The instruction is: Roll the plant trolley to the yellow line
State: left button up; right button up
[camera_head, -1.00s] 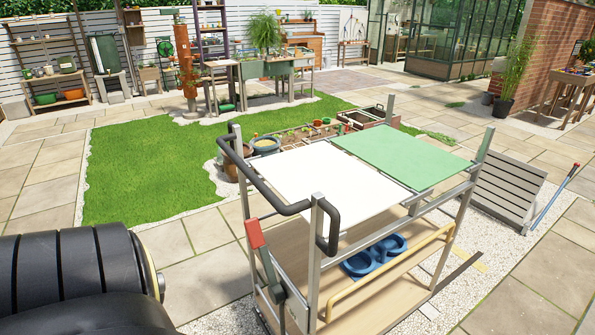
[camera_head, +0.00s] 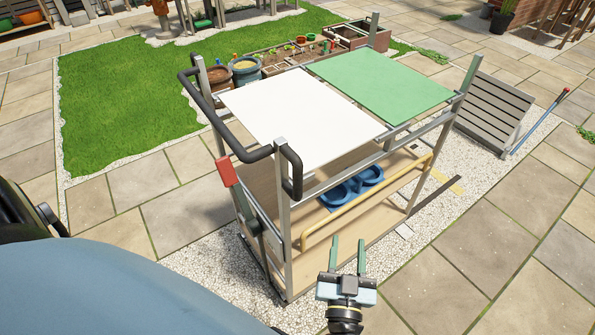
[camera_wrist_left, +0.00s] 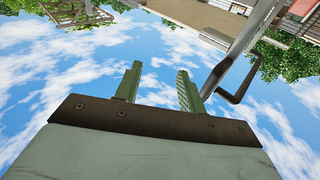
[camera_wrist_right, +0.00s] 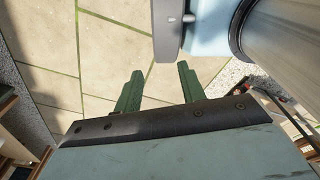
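The plant trolley (camera_head: 279,217) is a metal frame with a white panel (camera_head: 295,112) and a green panel (camera_head: 383,84) on top and a wooden lower deck. Its black push handle (camera_head: 238,150) faces me, and a red-tipped lever (camera_head: 226,172) stands at its near left post. A short yellow strip (camera_head: 452,187), possibly part of the line, lies on the gravel beyond the trolley's right side. My left gripper (camera_head: 348,240) is open and empty, right of the handle; its wrist view shows the handle (camera_wrist_left: 232,90) upside down beyond the fingers. My right gripper (camera_wrist_right: 160,68) is open and empty above paving.
A blue double-bowl item (camera_head: 350,188) sits on the lower deck. Pots (camera_head: 245,72) and a planter bed (camera_head: 300,52) stand behind the trolley. A slatted grey panel (camera_head: 494,108) and a red-ended blue pole (camera_head: 540,122) are at right. Paving (camera_head: 500,235) at front right is clear.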

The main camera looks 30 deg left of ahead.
aim_at(300, 185)
pick_arm(q)
jog(key=s+a+r+n+g+y+p, duration=0.1)
jog(key=s+a+r+n+g+y, duration=0.1)
jog(key=r+n+g+y, duration=0.25)
jog(key=s+a+r+n+g+y, duration=0.2)
jog(key=r+n+g+y, duration=0.1)
jog(key=r+g, duration=0.15)
jog(key=shift+t+h, duration=0.25)
jog(key=shift+t, duration=0.25)
jog(key=b+x, duration=0.3)
jog(key=x, duration=0.8)
jog(key=shift+w+a, duration=0.15)
jog(key=shift+w, duration=0.2)
jog(key=shift+w+a+r+b, duration=0.15)
jog(key=shift+w+a+b, duration=0.25)
jog(key=shift+a, duration=0.2)
pick_arm(e)
jog(key=shift+w+f, duration=0.25)
jog(key=shift+f, duration=0.3)
jog(key=shift+w+f, duration=0.25)
jog(key=shift+f, duration=0.3)
pick_arm(q)
jog(key=shift+c, duration=0.3)
grip_shut()
